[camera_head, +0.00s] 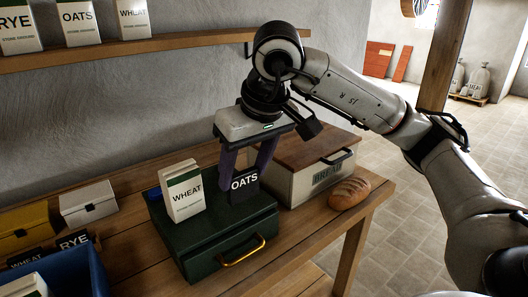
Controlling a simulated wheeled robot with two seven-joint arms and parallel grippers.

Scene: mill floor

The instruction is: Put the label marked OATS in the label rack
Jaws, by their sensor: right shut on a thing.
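The OATS label (246,184) is a small dark plate with white lettering. My right gripper (244,178) is shut on it, with its dark purple fingers pointing down. It holds the label upright over the right part of the green box, beside the WHEAT packet. I cannot tell whether the label touches the lid. A dark RYE label (75,240) stands at the lower left, by the blue bin. I cannot make out the label rack for certain. My left gripper is not in view.
The green box (226,240) with a brass handle carries a WHEAT packet (184,194). The bread box (312,172) and a loaf (349,193) are on the right. A blue bin (68,274), white box (88,204) and yellow box (24,226) are left. Packets stand on the shelf (160,43).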

